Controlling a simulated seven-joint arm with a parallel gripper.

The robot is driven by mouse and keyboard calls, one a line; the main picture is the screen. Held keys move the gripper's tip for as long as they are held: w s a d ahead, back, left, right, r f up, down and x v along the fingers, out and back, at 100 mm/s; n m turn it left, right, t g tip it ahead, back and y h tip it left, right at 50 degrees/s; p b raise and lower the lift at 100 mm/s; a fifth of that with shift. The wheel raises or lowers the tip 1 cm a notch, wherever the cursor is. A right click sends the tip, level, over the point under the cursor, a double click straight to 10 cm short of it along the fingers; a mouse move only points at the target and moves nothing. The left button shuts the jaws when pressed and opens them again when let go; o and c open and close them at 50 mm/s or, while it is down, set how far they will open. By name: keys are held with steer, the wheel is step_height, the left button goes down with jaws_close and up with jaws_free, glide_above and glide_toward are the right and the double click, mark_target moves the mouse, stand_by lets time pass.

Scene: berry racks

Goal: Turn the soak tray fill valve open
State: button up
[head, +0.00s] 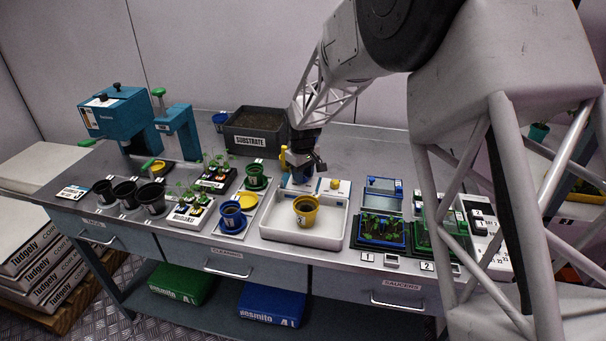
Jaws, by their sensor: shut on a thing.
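The white soak tray (267,225) stands near the middle of the bench with a yellow pot (306,207) in it. My gripper (303,168) is low over the tray's back edge, behind the pot. It is shut on the fill valve, whose yellow handle (283,157) shows upright at the left of the fingers. The valve's body is mostly hidden by the gripper, and I cannot tell how far the handle is turned. A round yellow knob (335,184) sits on the white block to the right of the gripper.
The dark substrate bin (255,140) stands close behind, left of my arm. Pots and seedlings in holders stand left of the tray. A blue-framed seedling tray (382,230) and a green one stand to its right. A teal press (118,113) is at the far left.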

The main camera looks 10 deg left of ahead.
steer(key=o, duration=0.9)
steer(key=shift+r, duration=0.1)
steer(key=shift+r, duration=3.85)
